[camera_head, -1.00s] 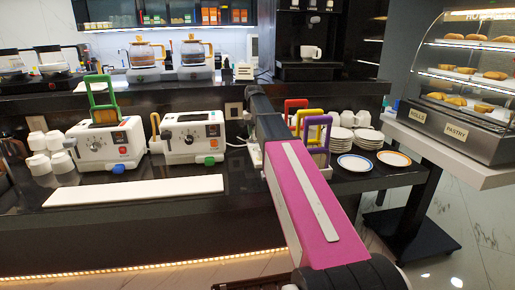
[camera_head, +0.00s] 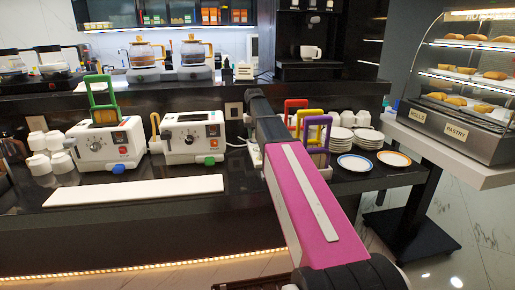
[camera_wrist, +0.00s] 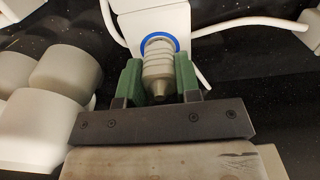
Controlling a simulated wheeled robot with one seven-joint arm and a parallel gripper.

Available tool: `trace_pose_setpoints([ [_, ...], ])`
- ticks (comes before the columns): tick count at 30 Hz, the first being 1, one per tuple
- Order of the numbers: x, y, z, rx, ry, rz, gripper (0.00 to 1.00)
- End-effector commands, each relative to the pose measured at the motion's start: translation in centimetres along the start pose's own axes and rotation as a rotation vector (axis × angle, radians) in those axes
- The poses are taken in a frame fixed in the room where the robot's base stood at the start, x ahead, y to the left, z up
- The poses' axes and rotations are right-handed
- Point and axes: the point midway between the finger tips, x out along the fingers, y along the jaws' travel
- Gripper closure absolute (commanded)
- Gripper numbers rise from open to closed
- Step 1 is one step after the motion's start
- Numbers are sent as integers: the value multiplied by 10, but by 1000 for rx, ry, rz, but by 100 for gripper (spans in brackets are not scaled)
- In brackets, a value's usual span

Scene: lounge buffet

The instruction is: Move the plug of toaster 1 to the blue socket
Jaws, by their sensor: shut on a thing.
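In the wrist view, the green fingers of my gripper (camera_wrist: 160,72) are shut on a ribbed grey-white plug (camera_wrist: 158,66). The plug's far end is at the blue ring of the blue socket (camera_wrist: 160,36), on a white block (camera_wrist: 150,16). I cannot tell how deep the plug sits in it. In the head view, a white toaster with a green-handled rack (camera_head: 103,147) stands left and a second white toaster (camera_head: 192,138) stands right of it. No label shows which is toaster 1. My arm hides my gripper, the plug and the socket in the head view.
White cups stand left of my gripper in the wrist view (camera_wrist: 62,80). White cables run beside the block. In the head view, racks with coloured handles (camera_head: 314,130) and stacked plates (camera_head: 365,140) stand right of my arm. A long white board (camera_head: 135,190) lies before the toasters.

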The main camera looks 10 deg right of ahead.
Motion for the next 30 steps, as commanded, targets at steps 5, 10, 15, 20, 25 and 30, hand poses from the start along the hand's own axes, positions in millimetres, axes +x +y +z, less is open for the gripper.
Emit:
trace_pose_setpoints([
  [5, 4, 0, 0, 0, -1, 0, 100],
  [10, 7, 0, 0, 0, -1, 0, 66],
  [15, 6, 0, 0, 0, -1, 0, 39],
  [20, 6, 0, 0, 0, -1, 0, 52],
  [25, 6, 0, 0, 0, 0, 0, 54],
  [30, 5, 0, 0, 0, 0, 0, 54],
])
